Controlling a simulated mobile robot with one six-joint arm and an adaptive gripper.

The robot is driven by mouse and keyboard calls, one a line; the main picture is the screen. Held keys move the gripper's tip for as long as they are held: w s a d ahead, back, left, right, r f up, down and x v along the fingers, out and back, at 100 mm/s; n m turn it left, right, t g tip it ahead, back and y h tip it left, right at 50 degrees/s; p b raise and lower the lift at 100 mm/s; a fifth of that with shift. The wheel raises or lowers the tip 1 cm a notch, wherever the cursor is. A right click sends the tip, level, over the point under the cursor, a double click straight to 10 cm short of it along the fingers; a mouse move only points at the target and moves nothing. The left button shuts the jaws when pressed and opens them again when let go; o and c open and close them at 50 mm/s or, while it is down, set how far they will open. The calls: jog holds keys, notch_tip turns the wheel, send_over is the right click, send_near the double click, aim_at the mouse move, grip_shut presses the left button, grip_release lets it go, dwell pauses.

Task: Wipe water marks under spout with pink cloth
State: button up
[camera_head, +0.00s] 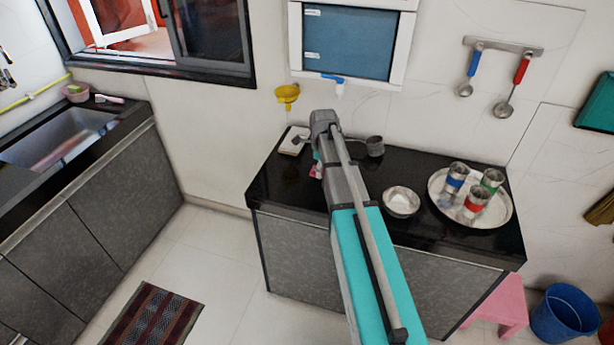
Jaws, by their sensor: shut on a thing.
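The pink cloth (316,172) shows as a small patch just left of my arm, at the black counter (285,190). My gripper (316,163) points down there, mostly hidden behind my arm, and is shut on the cloth. I cannot tell whether the cloth touches the counter. The blue and white spout (337,83) sticks out below the white and blue water unit (350,42) on the wall, above and behind my wrist. Water marks cannot be made out; my arm covers part of the counter below the spout.
A small white item (292,145) lies left of my wrist, and a dark metal cup (375,146) stands right of it. A metal bowl (401,202) and a round tray (498,218) with several cups stand further right. A yellow funnel (287,94) hangs on the wall.

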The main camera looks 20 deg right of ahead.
jog(key=shift+w+d+f, duration=0.15)
jog(key=shift+d, duration=0.4)
